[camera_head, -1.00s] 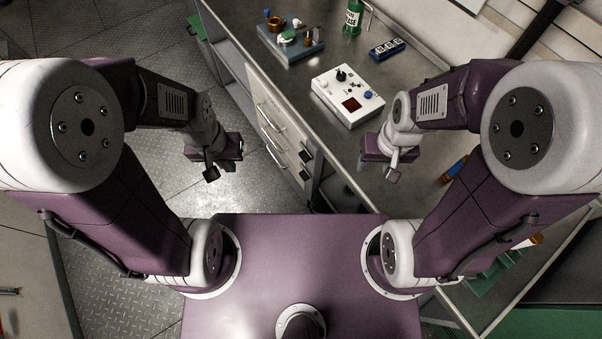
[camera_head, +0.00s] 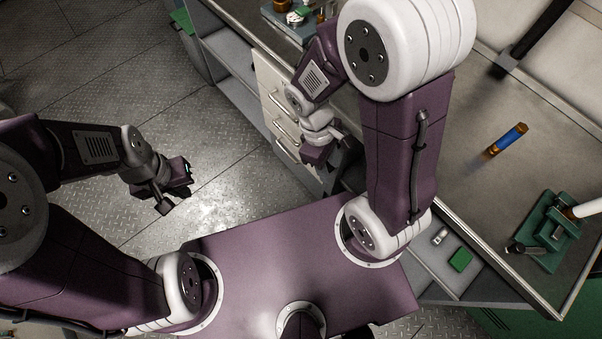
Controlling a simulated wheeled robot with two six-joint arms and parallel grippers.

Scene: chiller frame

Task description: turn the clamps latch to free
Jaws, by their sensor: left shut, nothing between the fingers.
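A green clamp-like fixture (camera_head: 548,232) sits at the right end of the steel bench. A dark lever or knob (camera_head: 516,248) sticks out at its near left, and a white-and-orange cylindrical piece (camera_head: 584,208) lies across its right side. I cannot tell the latch's position at this size. My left gripper (camera_head: 176,200) is shut and empty over the floor at left, far from the fixture. My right gripper (camera_head: 334,160) hangs by the drawer fronts at the bench's edge, well left of the fixture. Its fingers are too dark and overlapped to read.
A tray with small parts (camera_head: 290,22) is at the far end. My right arm hides the bench's middle. A green block (camera_head: 460,259) rests on the shelf below.

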